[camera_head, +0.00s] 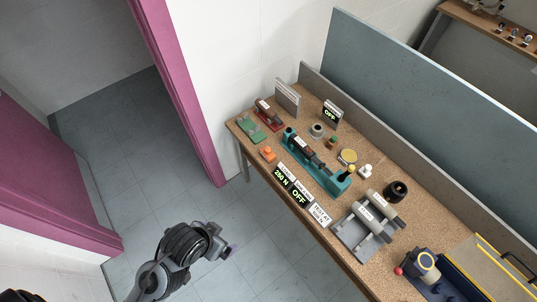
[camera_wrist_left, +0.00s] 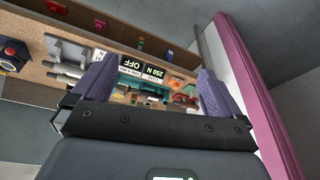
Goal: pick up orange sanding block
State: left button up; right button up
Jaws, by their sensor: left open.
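The orange sanding block (camera_head: 267,154) sits on the cork-topped workbench (camera_head: 315,236) near its front edge, toward the far left end, beside a green piece (camera_head: 252,131). My left gripper (camera_head: 229,250) is over the floor in front of the bench, well apart from the block. In the left wrist view its two purple-padded fingers (camera_wrist_left: 157,92) are spread, with nothing between them. A small orange shape, likely the block, shows between the fingers in that view (camera_wrist_left: 188,89). My right gripper is in neither view.
Beside the block stand label signs (camera_head: 297,190) and a teal fixture (camera_head: 318,167). Grey cradles with cylinders (camera_head: 362,226) and a blue device (camera_head: 424,268) stand farther right. A pink door frame (camera_head: 184,90) is left of the bench. The floor between is clear.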

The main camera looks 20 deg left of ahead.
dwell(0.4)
pick_arm(q)
jog(key=c, duration=0.4)
jog(key=shift+o, duration=0.2)
